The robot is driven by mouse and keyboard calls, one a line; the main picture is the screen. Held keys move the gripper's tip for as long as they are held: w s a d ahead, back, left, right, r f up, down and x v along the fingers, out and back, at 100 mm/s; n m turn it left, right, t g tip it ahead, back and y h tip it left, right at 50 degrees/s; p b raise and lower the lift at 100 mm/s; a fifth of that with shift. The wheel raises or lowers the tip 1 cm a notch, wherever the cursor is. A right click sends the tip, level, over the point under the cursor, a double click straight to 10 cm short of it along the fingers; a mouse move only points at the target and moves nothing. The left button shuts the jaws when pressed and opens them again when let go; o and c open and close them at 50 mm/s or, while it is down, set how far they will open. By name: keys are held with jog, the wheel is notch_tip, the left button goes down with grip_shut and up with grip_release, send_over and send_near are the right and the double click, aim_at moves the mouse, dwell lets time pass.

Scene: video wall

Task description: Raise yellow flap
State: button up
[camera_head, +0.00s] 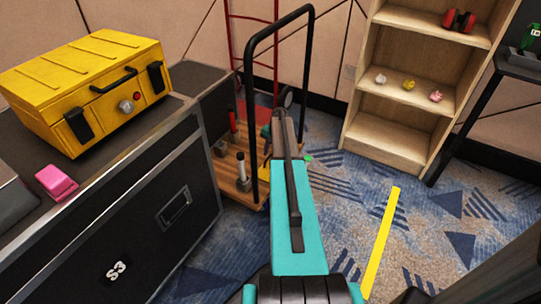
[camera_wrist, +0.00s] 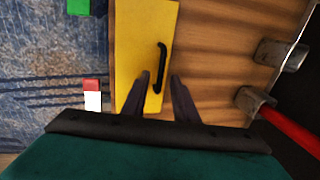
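The yellow flap (camera_wrist: 140,50) is a flat panel with a black bar handle (camera_wrist: 162,58), lying on the wooden deck of a cart in the wrist view. In the head view only a small yellow patch of it (camera_head: 265,173) shows beside my arm. My gripper (camera_wrist: 160,77) is open, with one dark finger on each side of the handle's near end in the picture. I cannot tell whether the fingers touch the handle or are still above it. The flap looks flat against the deck.
The cart deck (camera_head: 238,186) has a black push bar (camera_head: 251,120) and metal fittings close to my arm. A black road case (camera_head: 150,225) carrying a yellow case (camera_head: 85,85) and a pink block (camera_head: 56,182) stands left. A wooden shelf (camera_head: 390,128) stands right.

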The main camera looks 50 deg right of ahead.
jog(key=shift+f, duration=0.2)
grip_shut()
dwell(1.4)
